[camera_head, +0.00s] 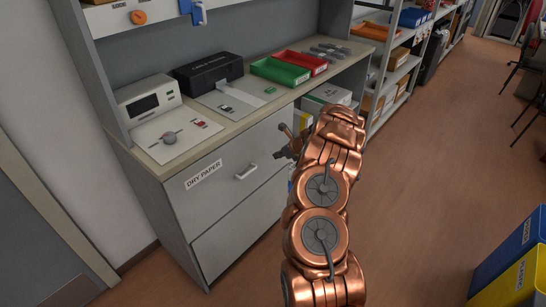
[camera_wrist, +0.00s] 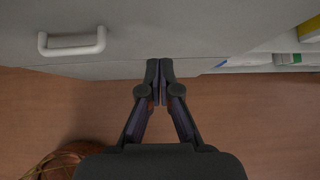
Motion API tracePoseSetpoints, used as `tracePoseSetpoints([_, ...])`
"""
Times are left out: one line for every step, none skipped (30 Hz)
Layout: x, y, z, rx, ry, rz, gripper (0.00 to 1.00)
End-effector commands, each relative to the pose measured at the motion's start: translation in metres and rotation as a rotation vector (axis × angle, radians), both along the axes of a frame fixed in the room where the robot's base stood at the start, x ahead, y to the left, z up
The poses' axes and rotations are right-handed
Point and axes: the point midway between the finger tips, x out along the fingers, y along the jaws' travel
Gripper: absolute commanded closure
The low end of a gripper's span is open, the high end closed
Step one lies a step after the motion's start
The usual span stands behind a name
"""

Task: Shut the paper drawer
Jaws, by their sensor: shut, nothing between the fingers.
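The paper drawer (camera_head: 222,187) is the grey front labelled "DRY PAPER" in the cabinet, with a pale bar handle (camera_head: 246,171). In the head view it looks nearly flush with the cabinet; I cannot tell whether a small gap is left. In the wrist view the drawer front (camera_wrist: 135,25) fills the top left, with its handle (camera_wrist: 72,42) left of my fingers. My gripper (camera_wrist: 159,65) is shut and empty, its tips at the lower edge of the front; contact is unclear. In the head view my gripper (camera_head: 290,140) is by the drawer's right end, partly hidden by my arm.
The countertop (camera_head: 225,122) holds a green tray (camera_head: 280,71), a red tray (camera_head: 301,62), a black box (camera_head: 208,73) and a device with a screen (camera_head: 148,101). Open shelves stand right of the cabinet. Blue and yellow bins (camera_head: 515,265) stand at lower right; the floor between is clear.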

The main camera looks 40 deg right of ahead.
Motion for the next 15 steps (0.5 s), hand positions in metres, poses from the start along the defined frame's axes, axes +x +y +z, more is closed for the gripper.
tracePoseSetpoints([-0.005,-0.003,0.005,0.002,-0.002,-0.004,1.0])
tracePoseSetpoints([-0.008,-0.003,0.008,0.001,-0.002,-0.004,1.0])
tracePoseSetpoints([-0.011,-0.004,0.012,0.001,-0.002,-0.004,1.0])
tracePoseSetpoints([-0.014,-0.004,0.014,0.001,-0.003,-0.004,1.0])
tracePoseSetpoints([-0.016,-0.005,0.017,0.001,-0.002,-0.004,1.0])
tracePoseSetpoints([-0.02,-0.006,0.02,0.001,-0.001,-0.004,1.0])
tracePoseSetpoints([-0.023,-0.007,0.022,0.0,-0.001,-0.004,1.0])
tracePoseSetpoints([-0.025,-0.007,0.025,0.0,-0.001,-0.004,1.0])
tracePoseSetpoints([-0.028,-0.008,0.029,0.0,-0.002,-0.004,1.0])
tracePoseSetpoints([-0.031,-0.009,0.032,-0.001,-0.001,-0.003,1.0])
tracePoseSetpoints([-0.033,-0.009,0.035,-0.001,-0.002,-0.003,1.0])
tracePoseSetpoints([-0.036,-0.009,0.038,-0.001,-0.002,-0.003,1.0])
tracePoseSetpoints([-0.038,-0.01,0.04,0.0,-0.002,-0.002,1.0])
tracePoseSetpoints([-0.04,-0.009,0.042,0.0,-0.001,0.0,1.0])
tracePoseSetpoints([-0.043,-0.009,0.043,0.001,0.0,0.001,1.0])
